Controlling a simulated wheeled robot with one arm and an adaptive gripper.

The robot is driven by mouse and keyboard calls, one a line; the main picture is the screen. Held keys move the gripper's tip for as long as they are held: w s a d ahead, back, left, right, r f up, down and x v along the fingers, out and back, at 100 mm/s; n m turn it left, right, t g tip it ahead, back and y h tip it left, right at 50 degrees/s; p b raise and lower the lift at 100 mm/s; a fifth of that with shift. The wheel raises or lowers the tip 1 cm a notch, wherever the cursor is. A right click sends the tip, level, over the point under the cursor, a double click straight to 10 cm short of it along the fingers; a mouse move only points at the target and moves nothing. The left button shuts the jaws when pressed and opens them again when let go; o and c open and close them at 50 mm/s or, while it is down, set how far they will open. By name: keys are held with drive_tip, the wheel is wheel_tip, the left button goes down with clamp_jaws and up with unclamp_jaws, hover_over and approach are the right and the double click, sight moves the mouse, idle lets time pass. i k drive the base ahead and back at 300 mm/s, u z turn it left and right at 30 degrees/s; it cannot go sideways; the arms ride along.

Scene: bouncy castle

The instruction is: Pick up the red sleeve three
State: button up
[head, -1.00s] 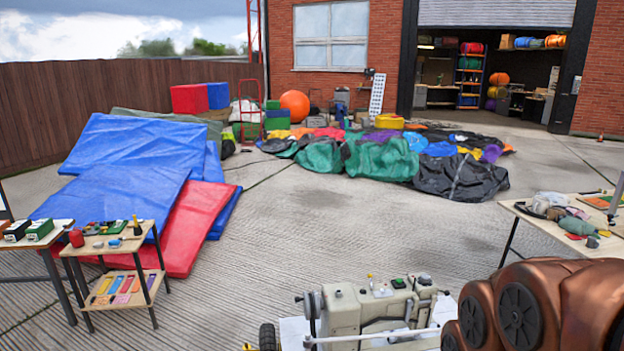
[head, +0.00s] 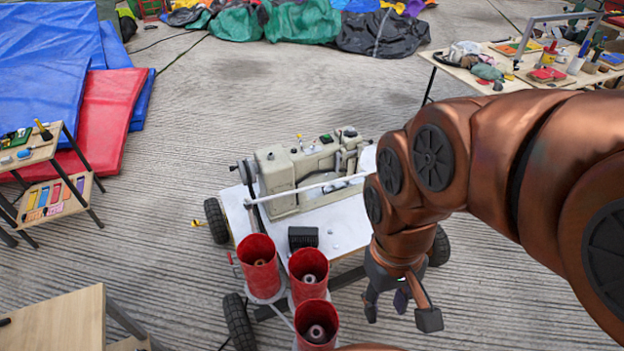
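Three red cylindrical sleeves stand upright at the near side of a wheeled cart (head: 335,231) in the head view: one at the left (head: 258,267), one in the middle (head: 308,275) and one nearest (head: 317,323). Each is open at the top, with a spool-like core inside. I see no numbers, so I cannot tell which is sleeve three. My gripper (head: 399,314) hangs to the right of the sleeves, pointing down, its fingers spread and nothing visible between them. It is apart from the sleeves. The nearest sleeve's lower part is cut off by the frame edge.
A beige sewing machine (head: 300,178) sits on the cart behind the sleeves, with a small black box (head: 303,237) between. Wooden tables stand at the near left (head: 55,322) and back right (head: 470,66). Blue and red mats (head: 105,100) lie left. Open concrete surrounds the cart.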

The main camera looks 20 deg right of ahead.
sight(263, 282)
drive_tip(key=u, duration=1.5)
drive_tip(key=i, duration=0.55)
drive_tip(key=u, duration=1)
